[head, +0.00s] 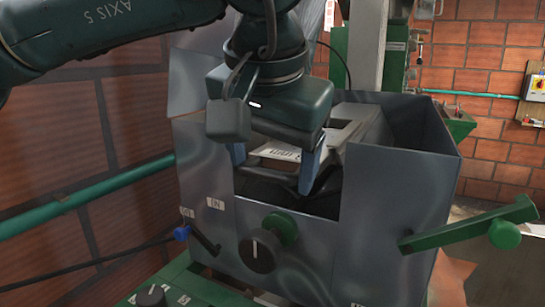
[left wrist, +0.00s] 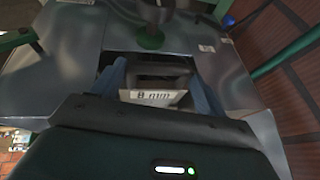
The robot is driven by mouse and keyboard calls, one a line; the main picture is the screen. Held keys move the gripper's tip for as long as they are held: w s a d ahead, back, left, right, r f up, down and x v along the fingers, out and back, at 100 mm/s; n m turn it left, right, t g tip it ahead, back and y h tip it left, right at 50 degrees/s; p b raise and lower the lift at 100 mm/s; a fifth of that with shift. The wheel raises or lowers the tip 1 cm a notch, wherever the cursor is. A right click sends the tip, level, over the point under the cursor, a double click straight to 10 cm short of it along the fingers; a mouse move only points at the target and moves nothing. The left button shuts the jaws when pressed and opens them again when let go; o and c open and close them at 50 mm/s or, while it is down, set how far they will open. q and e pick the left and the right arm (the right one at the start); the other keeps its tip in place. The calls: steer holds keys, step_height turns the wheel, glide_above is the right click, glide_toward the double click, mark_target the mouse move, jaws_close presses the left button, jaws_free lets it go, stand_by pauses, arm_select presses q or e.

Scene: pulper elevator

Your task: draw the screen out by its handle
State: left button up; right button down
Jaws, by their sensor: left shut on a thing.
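The screen (head: 350,124) is a pale grey framed plate with a printed label, sitting in the open-topped grey metal housing (head: 385,195). Its dark handle (head: 285,180) lies at the front notch of the housing. My left gripper (head: 275,180) reaches down from above, its two blue fingers set wide apart and shut on the handle. In the left wrist view, the label end of the screen (left wrist: 153,97) shows between the blue fingers (left wrist: 160,85). My gripper body hides part of the screen and handle. My right gripper is not in view.
A black dial (head: 260,251) and a green knob (head: 283,229) stick out of the housing front. A green lever (head: 470,229) projects at the right. A green pipe (head: 85,198) runs along the brick wall at left. A grey post (head: 367,45) stands behind.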

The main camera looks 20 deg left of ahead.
arm_select(q)
steer(key=shift+s, duration=0.15)
steer(key=shift+s+a+b, duration=0.2)
steer(key=shift+s, duration=0.75)
steer(key=shift+s+a+b, duration=0.15)
steer(key=shift+s+b, duration=0.05)
steer(key=shift+s, duration=0.7)
steer(key=shift+s+a+b, duration=0.2)
steer(key=shift+s, duration=0.75)
steer(key=o, duration=1.3)
